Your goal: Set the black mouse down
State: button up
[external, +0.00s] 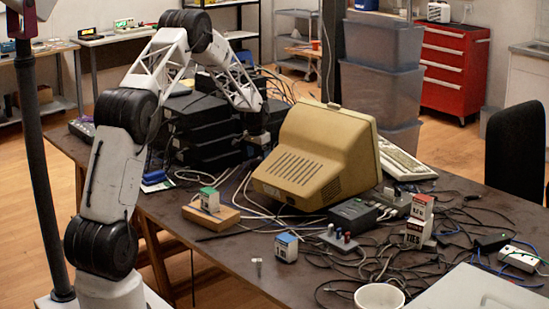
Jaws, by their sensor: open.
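My white and black arm reaches over the back left of the table, and its end points down there. My gripper (258,135) is small and dark in the external view, between a stack of black boxes and the beige monitor. It is open. I cannot make out the black mouse; the area around and under my fingers is dark and cluttered, so I cannot tell whether it is there.
The beige monitor (316,158) stands right of my gripper, and stacked black network boxes (203,118) stand left of it. Loose cables, small cartons and a white cup (379,297) fill the right front. The table's (205,262) front left edge has bare room.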

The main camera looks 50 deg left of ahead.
aim_at(257, 162)
notch_tip(257, 162, up, 9)
jog(key=s, duration=0.1)
jog(key=shift+d, duration=0.15)
dwell(0.4)
jog(key=shift+r, duration=0.1)
dwell(0.5)
jog(key=s+d+r, duration=2.3)
jog(key=d+r, duration=0.1)
jog(key=d, duration=0.3)
jog(key=s+d, duration=0.5)
jog(key=s, duration=0.6)
jog(key=s+d+m, duration=0.1)
jog(key=s+d, duration=0.4)
jog(key=s, duration=0.7)
jog(key=s+d+t, duration=0.1)
jog(key=s+d, duration=0.4)
jog(key=s, duration=0.7)
jog(key=shift+f+m+h, duration=0.3)
